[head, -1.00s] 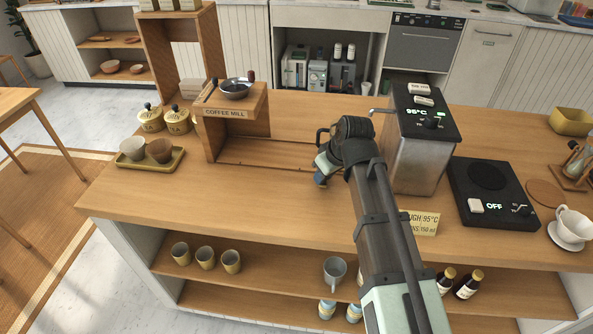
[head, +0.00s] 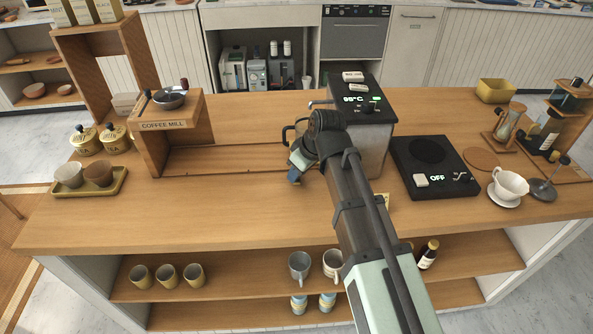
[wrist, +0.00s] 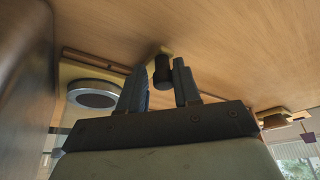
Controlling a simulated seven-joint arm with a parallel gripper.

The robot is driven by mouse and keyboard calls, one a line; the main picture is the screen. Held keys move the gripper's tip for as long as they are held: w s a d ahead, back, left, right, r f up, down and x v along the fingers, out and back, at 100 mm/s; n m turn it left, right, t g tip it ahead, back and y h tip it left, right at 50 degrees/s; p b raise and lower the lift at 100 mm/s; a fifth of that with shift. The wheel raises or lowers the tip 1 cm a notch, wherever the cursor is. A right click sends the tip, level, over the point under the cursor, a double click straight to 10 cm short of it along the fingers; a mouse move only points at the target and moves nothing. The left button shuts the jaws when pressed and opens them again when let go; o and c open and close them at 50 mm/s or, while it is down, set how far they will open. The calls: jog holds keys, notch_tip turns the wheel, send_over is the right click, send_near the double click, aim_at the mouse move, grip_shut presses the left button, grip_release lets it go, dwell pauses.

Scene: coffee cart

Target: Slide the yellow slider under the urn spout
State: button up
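My gripper (head: 297,172) is low over the counter, left of the urn and below the spout. In the wrist view, my gripper (wrist: 160,75) has its two fingers apart, on either side of a dark knob (wrist: 162,72) with a yellowish base. Narrow gaps seem to show beside the knob. A pale yellow board (wrist: 72,74), likely the yellow slider, carries a round silver-rimmed thing (wrist: 95,98). My arm hides most of this in the head view.
The coffee mill stand (head: 180,125) is at left, with a low wooden frame (head: 225,173) reaching to my gripper. A dark handle (head: 288,133) shows just behind my gripper. A black hot plate (head: 435,180) is right of the urn. The front counter strip at left is clear.

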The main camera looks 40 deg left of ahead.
jog(key=o, duration=0.4)
jog(key=shift+c, duration=0.2)
jog(key=shift+r, duration=0.1)
jog(key=v, duration=1.3)
jog(key=shift+d+r, duration=0.2)
jog(key=shift+d, duration=0.05)
